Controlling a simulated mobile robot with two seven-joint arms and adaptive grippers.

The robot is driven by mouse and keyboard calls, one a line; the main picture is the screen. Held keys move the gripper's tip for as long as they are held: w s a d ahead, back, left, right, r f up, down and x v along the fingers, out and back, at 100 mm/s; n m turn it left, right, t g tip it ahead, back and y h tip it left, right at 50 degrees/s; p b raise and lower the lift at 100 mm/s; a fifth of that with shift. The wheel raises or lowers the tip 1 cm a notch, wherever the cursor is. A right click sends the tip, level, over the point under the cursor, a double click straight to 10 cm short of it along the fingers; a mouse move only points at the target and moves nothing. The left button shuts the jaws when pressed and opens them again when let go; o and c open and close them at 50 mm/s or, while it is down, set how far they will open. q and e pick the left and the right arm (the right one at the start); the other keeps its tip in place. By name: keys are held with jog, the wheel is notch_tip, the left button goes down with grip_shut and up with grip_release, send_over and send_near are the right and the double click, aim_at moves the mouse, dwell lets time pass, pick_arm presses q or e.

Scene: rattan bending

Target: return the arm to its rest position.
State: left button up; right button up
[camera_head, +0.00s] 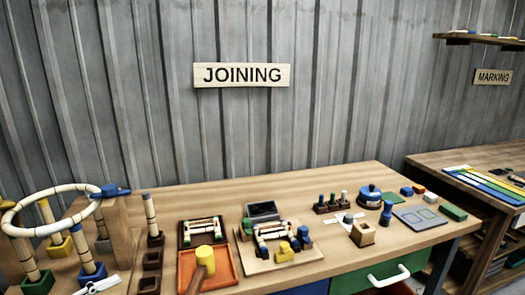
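Neither of my arms nor grippers shows in the head view. A pale rattan ring (50,232) with dark bands rests at the far left, on upright poles and beside a wooden block (118,230). A blue clamp-like piece (110,191) sits at the ring's right side. The poles stand in green (38,283), yellow (60,248) and blue (92,273) bases.
A wooden workbench (340,262) holds an orange tray (222,268) with a yellow-headed mallet (204,258), a jig board (262,262), a blue round pot (370,194) and a grey panel (420,217). A second bench (450,160) stands at right. A corrugated wall (330,90) is behind.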

pick_arm(q)
jog(key=s+d+f+n+t+y, duration=0.2)
jog(key=s+f+n+y, duration=0.15)
jog(key=f+n, duration=0.65)
jog(key=s+d+f+n+g+y, duration=0.4)
jog(key=s+d+f+n, duration=0.6)
jog(key=d+f, duration=0.5)
jog(key=shift+s+f, duration=0.45)
jog(key=shift+f, duration=0.05)
